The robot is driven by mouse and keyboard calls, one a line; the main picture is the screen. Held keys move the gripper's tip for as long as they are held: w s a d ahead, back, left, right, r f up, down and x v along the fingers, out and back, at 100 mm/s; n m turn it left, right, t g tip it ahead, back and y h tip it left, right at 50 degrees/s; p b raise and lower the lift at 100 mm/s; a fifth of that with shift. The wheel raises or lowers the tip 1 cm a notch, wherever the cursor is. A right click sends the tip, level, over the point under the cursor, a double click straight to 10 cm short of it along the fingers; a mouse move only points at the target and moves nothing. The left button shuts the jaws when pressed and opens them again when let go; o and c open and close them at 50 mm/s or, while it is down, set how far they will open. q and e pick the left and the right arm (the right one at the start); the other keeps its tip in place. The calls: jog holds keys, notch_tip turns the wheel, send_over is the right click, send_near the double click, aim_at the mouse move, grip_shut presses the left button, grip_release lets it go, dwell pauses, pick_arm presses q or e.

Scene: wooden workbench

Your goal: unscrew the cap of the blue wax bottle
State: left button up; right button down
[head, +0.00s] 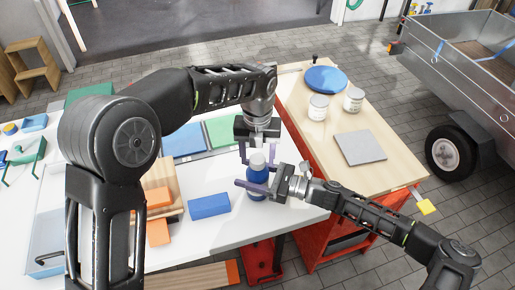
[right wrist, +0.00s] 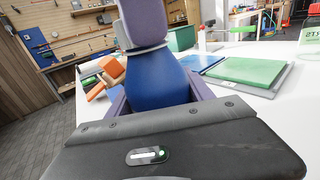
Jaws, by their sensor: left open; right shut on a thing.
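The blue wax bottle (head: 257,184) stands upright near the right edge of the white table, with a pale cap (head: 257,159) on top. My right gripper (head: 256,181) is shut on the bottle's body from the right. In the right wrist view the blue bottle (right wrist: 158,80) sits between its purple-grey fingers. My left gripper (head: 258,157) points down from above, open, with its fingers on either side of the cap. In the right wrist view a left gripper finger (right wrist: 143,22) covers most of the cap. Whether that finger touches the cap cannot be told.
A blue block (head: 209,206) lies left of the bottle, with orange blocks (head: 158,232) and a wooden piece farther left. Blue and green flat panels (head: 222,131) lie behind. A wooden bench top (head: 325,144) with tins, a blue plate and a grey square is to the right.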

pick_arm(q)
jog(key=shift+c, duration=0.3)
grip_shut()
dwell(0.4)
